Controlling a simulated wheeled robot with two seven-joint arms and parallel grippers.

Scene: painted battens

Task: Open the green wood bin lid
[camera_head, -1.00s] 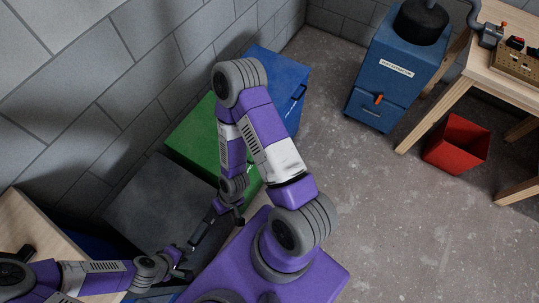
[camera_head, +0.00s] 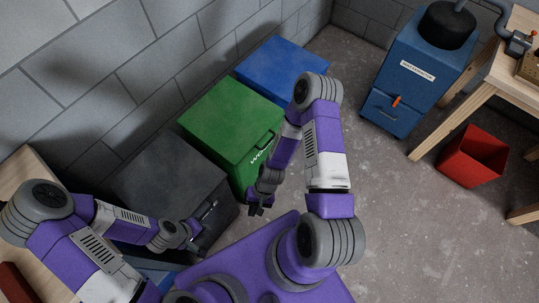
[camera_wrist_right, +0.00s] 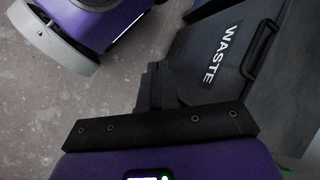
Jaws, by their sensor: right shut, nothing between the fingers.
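The green wood bin (camera_head: 232,120) stands against the wall between a dark grey bin and a blue bin. Its lid is down, with a dark handle (camera_head: 265,140) on the front and a partly hidden white label below it. My right gripper (camera_head: 257,210) is shut and empty, low in front of the green bin and apart from its handle. In the right wrist view its closed fingers (camera_wrist_right: 154,88) show beside a dark bin front marked WASTE. My left gripper (camera_head: 193,238) is by the dark bin's front; its jaws are too small to read.
The dark grey waste bin (camera_head: 165,185) stands left of the green one, and the blue bin (camera_head: 282,68) right. A blue machine (camera_head: 415,75), a red bin (camera_head: 472,157) and a wooden table (camera_head: 480,90) are at the right. The floor between is clear.

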